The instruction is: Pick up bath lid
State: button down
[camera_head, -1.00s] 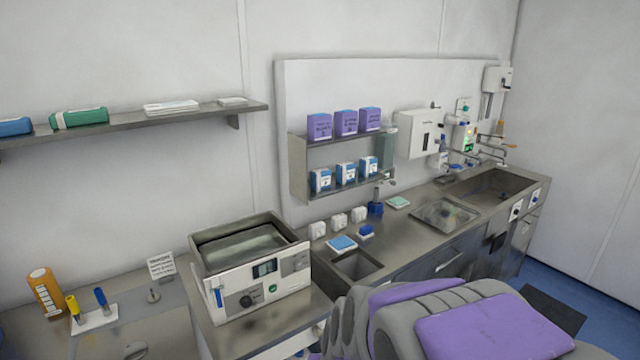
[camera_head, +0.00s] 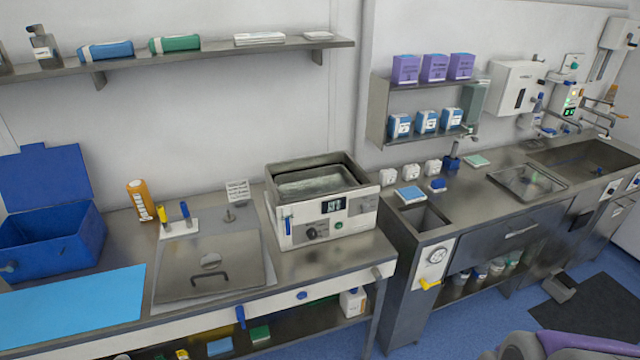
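A flat square metal lid with a dark bar handle (camera_head: 207,268) lies on the left counter, left of the bath; it looks like the bath lid. The bath (camera_head: 322,200) is a boxy metal unit with a white front panel, a small display and a dark knob. Its top is open and its basin shows inside. My gripper is not in view.
A blue open box (camera_head: 50,245) and a light blue mat (camera_head: 75,307) lie left of the metal lid. An orange bottle (camera_head: 141,200) and a small stand with yellow and blue pens (camera_head: 178,227) are behind it. A wall shelf (camera_head: 200,56) hangs above. Blue floor shows at the lower right.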

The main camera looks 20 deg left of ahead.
aim_at(199, 267)
jog(key=u, duration=1.6)
jog(key=i+l+z, duration=0.1)
jog(key=i+z, duration=0.25)
